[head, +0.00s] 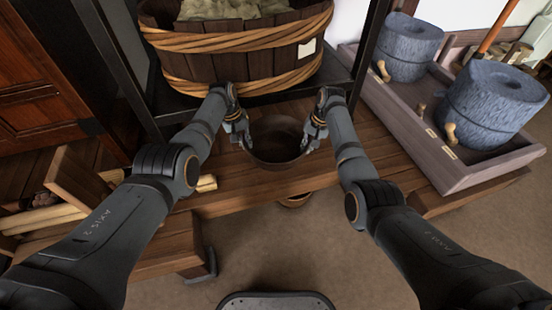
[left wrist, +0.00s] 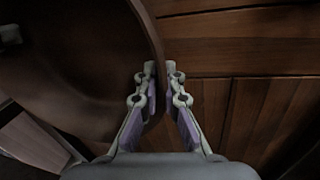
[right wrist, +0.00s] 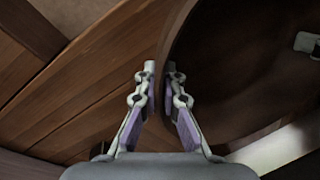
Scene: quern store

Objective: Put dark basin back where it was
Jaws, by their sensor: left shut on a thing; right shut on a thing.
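The dark basin (head: 276,152) is a round brown bowl between my two grippers in the head view, over the front of the wooden bench (head: 240,182). My left gripper (head: 243,138) is shut on its left rim. My right gripper (head: 309,140) is shut on its right rim. In the left wrist view the basin (left wrist: 75,70) fills the left side, its wall between the fingers (left wrist: 160,85). In the right wrist view the basin (right wrist: 235,70) fills the right side, its wall between the fingers (right wrist: 160,85). I cannot tell whether the basin touches the bench.
A large rope-bound wooden tub (head: 240,55) stands in a dark frame behind the basin. Two blue-grey stone querns (head: 492,105) sit in a wooden tray (head: 415,128) at right. A small brown vessel (head: 295,201) shows below the bench edge. Wooden pieces (head: 75,180) lie at left.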

